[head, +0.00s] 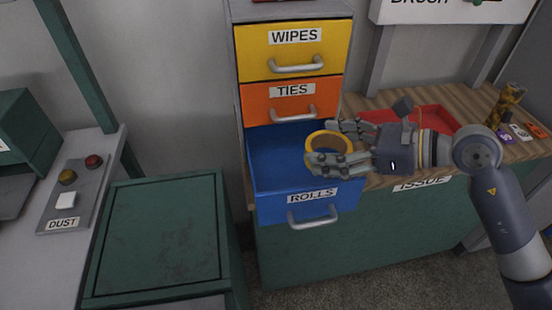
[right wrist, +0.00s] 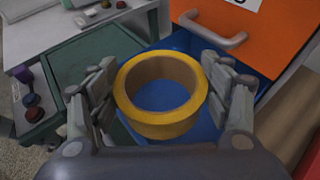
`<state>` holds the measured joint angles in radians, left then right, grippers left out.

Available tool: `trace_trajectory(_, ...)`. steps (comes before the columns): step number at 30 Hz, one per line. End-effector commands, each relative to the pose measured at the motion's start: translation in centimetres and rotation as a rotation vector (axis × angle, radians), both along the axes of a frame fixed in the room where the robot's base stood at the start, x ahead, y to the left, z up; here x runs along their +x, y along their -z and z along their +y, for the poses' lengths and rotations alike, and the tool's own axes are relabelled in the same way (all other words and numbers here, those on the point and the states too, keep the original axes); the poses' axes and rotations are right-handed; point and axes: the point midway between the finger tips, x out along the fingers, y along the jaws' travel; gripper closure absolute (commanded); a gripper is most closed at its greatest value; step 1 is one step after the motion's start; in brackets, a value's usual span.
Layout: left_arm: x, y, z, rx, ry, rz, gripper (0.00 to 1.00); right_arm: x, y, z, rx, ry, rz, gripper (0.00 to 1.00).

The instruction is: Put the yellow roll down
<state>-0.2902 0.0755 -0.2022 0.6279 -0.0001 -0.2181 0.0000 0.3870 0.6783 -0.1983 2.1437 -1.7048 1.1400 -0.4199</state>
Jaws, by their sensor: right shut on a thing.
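The yellow roll (head: 322,134) is a short, wide ring with a tan inner side. My right gripper (head: 321,143) is shut on it, one finger on each side. In the right wrist view the roll (right wrist: 162,128) sits between the fingers with its hole facing the camera. The roll is held above the right part of a pulled-out blue drawer (head: 300,208) labelled ROLLS. The visible part of the drawer's inside is empty; its right part is hidden by the roll and gripper. My left gripper is not in view.
Closed orange TIES (head: 268,104) and yellow WIPES (head: 262,52) drawers are above the blue one. A wooden counter with a red tray (head: 432,117) and small items is at right. A green bin (head: 155,240) and DUST control panel (head: 75,195) are at left.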

Motion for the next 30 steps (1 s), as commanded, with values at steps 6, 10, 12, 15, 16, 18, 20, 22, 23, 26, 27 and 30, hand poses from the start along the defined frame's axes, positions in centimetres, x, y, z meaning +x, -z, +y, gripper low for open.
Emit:
trace_trajectory(6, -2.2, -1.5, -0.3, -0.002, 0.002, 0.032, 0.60, 2.2, 2.2, 4.9, 0.007, -0.003, 0.002, 0.54)
trace_trajectory(10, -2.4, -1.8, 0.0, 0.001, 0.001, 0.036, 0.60, 3.2, 3.5, 6.7, 0.005, -0.001, -0.001, 0.54)
trace_trajectory(12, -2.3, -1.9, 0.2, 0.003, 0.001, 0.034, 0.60, 3.5, 3.9, 7.3, 0.004, -0.001, -0.001, 0.54)
trace_trajectory(15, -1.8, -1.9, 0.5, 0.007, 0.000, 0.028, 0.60, 3.8, 4.2, 7.7, 0.003, 0.000, -0.001, 0.54)
trace_trajectory(16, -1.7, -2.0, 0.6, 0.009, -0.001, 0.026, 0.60, 3.8, 4.3, 7.8, 0.003, 0.000, -0.001, 0.54)
trace_trajectory(18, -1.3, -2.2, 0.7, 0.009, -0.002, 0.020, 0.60, 4.1, 4.6, 8.3, 0.004, -0.001, -0.001, 0.54)
trace_trajectory(20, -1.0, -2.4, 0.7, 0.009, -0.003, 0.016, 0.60, 4.4, 4.9, 9.1, 0.004, -0.001, 0.000, 0.54)
trace_trajectory(22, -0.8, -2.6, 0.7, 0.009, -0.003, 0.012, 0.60, 4.7, 5.7, 9.8, 0.005, 0.000, 0.003, 0.54)
trace_trajectory(23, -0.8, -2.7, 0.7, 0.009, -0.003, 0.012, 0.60, 4.8, 6.0, 10.1, 0.005, -0.001, 0.001, 0.54)
trace_trajectory(26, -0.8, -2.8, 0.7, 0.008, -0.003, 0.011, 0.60, 5.1, 6.6, 10.5, 0.003, 0.000, -0.001, 0.54)
trace_trajectory(27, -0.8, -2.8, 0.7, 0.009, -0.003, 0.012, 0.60, 5.1, 6.6, 10.5, 0.002, -0.001, -0.003, 0.54)
trace_trajectory(30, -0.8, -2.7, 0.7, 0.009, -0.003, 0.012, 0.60, 5.1, 6.6, 10.4, 0.001, -0.001, -0.003, 0.54)
